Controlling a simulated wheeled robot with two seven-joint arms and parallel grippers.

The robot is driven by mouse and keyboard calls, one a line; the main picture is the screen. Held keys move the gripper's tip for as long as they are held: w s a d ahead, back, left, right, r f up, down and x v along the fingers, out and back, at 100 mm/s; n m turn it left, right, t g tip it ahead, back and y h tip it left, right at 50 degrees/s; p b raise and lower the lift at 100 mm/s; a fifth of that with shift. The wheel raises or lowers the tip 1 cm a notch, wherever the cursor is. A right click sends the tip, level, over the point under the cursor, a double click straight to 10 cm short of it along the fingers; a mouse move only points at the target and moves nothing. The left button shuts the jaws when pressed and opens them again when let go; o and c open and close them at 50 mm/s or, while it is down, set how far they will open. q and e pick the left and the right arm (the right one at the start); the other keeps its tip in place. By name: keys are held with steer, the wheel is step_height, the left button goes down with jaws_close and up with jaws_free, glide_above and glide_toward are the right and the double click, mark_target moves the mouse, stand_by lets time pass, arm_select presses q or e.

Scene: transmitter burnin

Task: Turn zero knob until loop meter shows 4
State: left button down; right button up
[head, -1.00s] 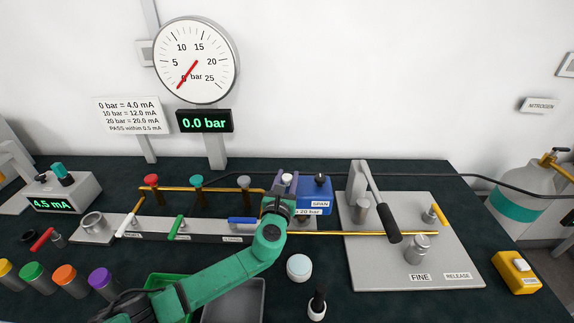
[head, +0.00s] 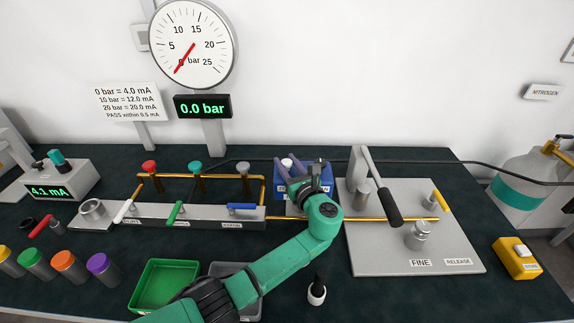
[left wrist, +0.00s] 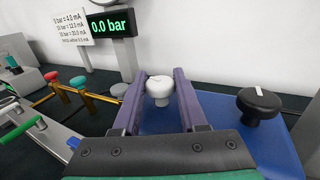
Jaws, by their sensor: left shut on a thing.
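The white knob (left wrist: 159,86) stands on the blue transmitter (left wrist: 235,130); I take it as the zero knob. My left gripper (left wrist: 157,92) has its two purple fingers on either side of the knob, shut on it. In the head view the white knob (head: 287,163) shows between the fingertips, while my gripper and wrist cover much of the blue transmitter (head: 290,192). A black knob (left wrist: 260,101) with a white mark sits to the right on the same housing. The loop meter (head: 48,191) at the far left reads 4.1 mA. My right gripper is out of view.
The pressure display (head: 202,106) reads 0.0 bar. A manifold (head: 180,214) with coloured handles lies left of the transmitter. A grey pump plate (head: 440,255) with a black-gripped lever stands to the right. A green tray (head: 136,295) lies in front, beside my forearm.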

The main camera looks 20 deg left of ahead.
mark_target(287, 161)
arm_select(q)
steer(key=shift+r, duration=0.1)
steer(key=c, duration=0.5)
jaws_free()
step_height(287, 161, up, 20)
steer(key=b, duration=0.1)
